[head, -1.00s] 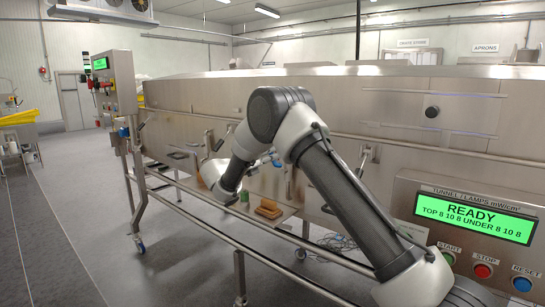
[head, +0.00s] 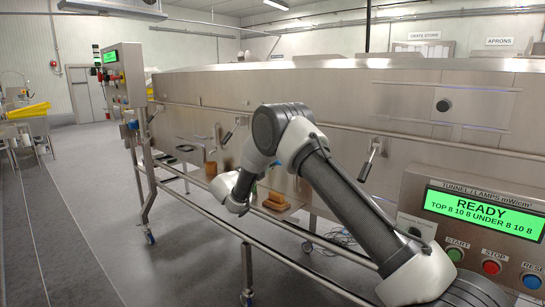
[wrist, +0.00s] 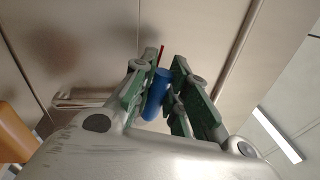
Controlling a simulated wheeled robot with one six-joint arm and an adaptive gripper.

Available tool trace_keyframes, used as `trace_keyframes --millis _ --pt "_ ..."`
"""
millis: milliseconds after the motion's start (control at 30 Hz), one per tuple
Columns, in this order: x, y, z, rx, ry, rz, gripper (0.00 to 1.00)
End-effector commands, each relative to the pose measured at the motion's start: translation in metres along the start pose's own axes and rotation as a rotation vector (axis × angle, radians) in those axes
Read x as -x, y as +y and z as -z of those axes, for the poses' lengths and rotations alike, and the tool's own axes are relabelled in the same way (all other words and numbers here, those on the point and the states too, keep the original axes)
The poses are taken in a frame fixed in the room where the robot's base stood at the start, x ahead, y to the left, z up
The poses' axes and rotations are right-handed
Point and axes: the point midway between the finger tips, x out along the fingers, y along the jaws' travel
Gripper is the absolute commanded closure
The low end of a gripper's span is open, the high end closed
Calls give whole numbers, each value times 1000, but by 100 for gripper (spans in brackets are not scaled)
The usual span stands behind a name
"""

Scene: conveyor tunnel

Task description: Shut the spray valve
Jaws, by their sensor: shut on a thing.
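In the wrist view my gripper (wrist: 166,76) has its green-sided fingers closed around a blue cylindrical grip (wrist: 158,94), in front of a stainless steel wall. I take the grip for the handle of the spray valve, but the valve body and pipe are not clear. A thin red piece (wrist: 162,54) shows just beyond the fingers. In the head view my forearm and wrist hide most of the gripper, low in front of the tunnel (head: 330,95).
Clamp levers (head: 372,156) stick out of the tunnel side. A rail (head: 200,190) on legs runs along its front. A brown block (head: 275,200) lies behind my wrist. The READY panel (head: 482,212) stands at the right. The grey floor (head: 90,200) at the left is open.

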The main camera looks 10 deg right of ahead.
Motion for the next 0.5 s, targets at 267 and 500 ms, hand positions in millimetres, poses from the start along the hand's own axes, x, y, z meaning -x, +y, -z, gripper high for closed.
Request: trace_keyframes --millis 267,500 --pt "3 12 1 133 -28 -2 100" --pt "4 15 1 176 -37 -2 100"
